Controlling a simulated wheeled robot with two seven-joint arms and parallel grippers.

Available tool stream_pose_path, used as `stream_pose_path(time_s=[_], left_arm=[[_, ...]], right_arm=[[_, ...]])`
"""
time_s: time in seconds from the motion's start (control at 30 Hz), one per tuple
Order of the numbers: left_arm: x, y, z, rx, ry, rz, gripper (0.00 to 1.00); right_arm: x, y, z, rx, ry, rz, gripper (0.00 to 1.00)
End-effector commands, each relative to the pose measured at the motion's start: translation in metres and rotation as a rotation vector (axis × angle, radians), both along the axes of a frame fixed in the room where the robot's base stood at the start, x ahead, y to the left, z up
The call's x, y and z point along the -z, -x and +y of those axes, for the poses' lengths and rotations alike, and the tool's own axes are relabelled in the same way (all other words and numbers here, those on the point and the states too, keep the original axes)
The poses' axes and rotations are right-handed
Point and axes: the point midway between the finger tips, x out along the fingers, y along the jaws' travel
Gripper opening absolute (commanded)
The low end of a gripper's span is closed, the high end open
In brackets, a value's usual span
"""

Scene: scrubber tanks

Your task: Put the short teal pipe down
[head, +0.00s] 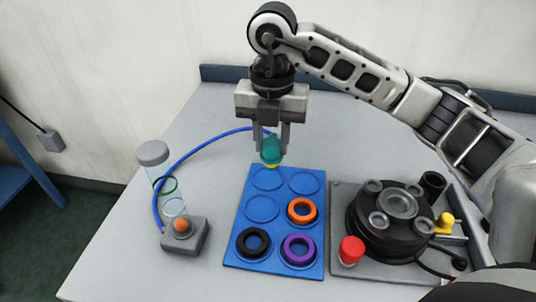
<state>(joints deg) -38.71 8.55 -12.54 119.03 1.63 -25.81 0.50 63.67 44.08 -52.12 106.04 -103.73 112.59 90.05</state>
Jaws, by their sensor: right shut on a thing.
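The short teal pipe (271,152) is between the two fingers of my right gripper (271,146), which points straight down and is shut on it. The pipe is upright, at the far edge of the blue tray (238,237). A yellow band (271,165) shows at its lower end; I cannot tell whether it is part of the pipe or a separate thing beneath. I cannot tell whether the pipe touches the tray or table. My left gripper is not in view.
The tray holds an orange ring (301,202), a purple ring (287,249) and a black ring (242,243); its far recesses look empty. A black round device (356,224) stands right. A clear capped tube (153,152) with a blue hose (177,167) stands left. The table's far left is clear.

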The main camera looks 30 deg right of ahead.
Motion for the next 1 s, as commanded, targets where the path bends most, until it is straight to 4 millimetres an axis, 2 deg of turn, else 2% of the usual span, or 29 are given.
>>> stream_pose_path(time_s=[0.1, 0.37, 0.53, 0.97, 1.0], left_arm=[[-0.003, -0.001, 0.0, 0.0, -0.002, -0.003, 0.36], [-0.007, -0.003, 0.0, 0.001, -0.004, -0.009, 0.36], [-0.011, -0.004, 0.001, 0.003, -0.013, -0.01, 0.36], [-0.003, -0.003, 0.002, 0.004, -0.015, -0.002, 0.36], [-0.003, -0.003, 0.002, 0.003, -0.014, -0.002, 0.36]], right_arm=[[0.014, -0.012, -0.003, 0.0, 0.001, 0.0, 0.0], [0.034, -0.027, -0.006, 0.001, 0.001, 0.001, 0.0], [0.057, -0.025, -0.006, 0.0, 0.001, -0.001, 0.0], [0.065, -0.026, -0.006, 0.0, 0.001, -0.003, 0.0], [0.065, -0.026, -0.006, 0.0, 0.001, -0.003, 0.36]])
